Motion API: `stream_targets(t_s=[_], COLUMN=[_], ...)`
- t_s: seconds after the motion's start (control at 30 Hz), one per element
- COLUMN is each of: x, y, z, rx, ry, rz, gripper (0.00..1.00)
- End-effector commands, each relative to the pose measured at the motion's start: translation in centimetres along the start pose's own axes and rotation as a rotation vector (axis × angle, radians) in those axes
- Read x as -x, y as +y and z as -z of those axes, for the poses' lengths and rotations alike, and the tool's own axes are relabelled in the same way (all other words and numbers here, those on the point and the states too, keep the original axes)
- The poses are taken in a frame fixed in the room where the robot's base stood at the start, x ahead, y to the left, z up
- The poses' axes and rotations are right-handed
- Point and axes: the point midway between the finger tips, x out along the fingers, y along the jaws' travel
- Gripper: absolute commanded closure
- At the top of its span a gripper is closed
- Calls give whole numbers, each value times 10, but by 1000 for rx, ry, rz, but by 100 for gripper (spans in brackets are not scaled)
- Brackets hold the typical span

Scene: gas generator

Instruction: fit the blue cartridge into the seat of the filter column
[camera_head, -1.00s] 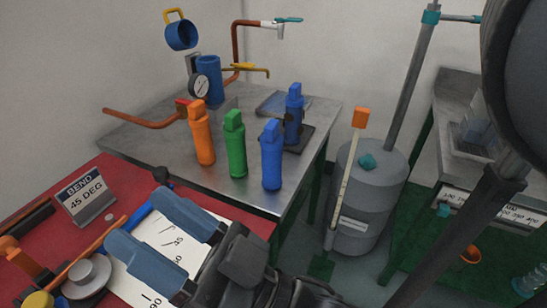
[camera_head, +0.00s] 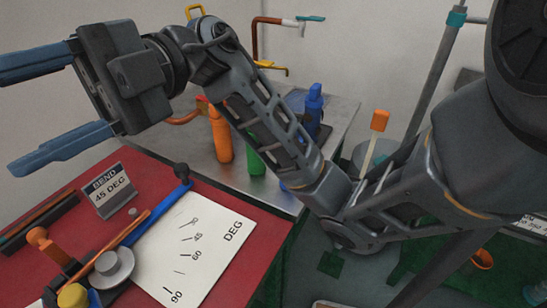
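My gripper (camera_head: 10,122) is at the upper left, its two blue fingers spread wide with nothing between them, above and left of the metal table. My arm crosses in front of the metal table and hides much of it. The front blue cartridge is almost wholly behind my arm; only a small blue bit (camera_head: 284,186) shows.
An orange cartridge (camera_head: 221,140) and a partly hidden green one (camera_head: 255,161) stand on the metal table (camera_head: 345,115). The red bench (camera_head: 68,222) carries a bend sign (camera_head: 110,190), an angle sheet (camera_head: 215,225) and a bending tool (camera_head: 112,266). A grey tank stands right, partly covered.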

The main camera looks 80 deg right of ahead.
Motion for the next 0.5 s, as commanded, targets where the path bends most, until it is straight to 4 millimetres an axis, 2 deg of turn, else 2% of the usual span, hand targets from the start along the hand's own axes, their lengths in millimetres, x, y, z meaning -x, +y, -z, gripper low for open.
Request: stream_targets(t_s=[0.03,0.17,0.27,0.3,0.37,0.4,0.5], x=[16,63,114,138,176,203,267], y=[-8,-36,-59,-68,-80,-88,-104], z=[-12,-40,-55,-59,-61,-60,-49], rx=[-22,-126,-232,-280,-358,-412,-547], ry=[-80,-293,-482,-563,-691,-776,-980], rz=[106,351,524,590,681,738,859], gripper=[45,45,45,45,45,45,45])
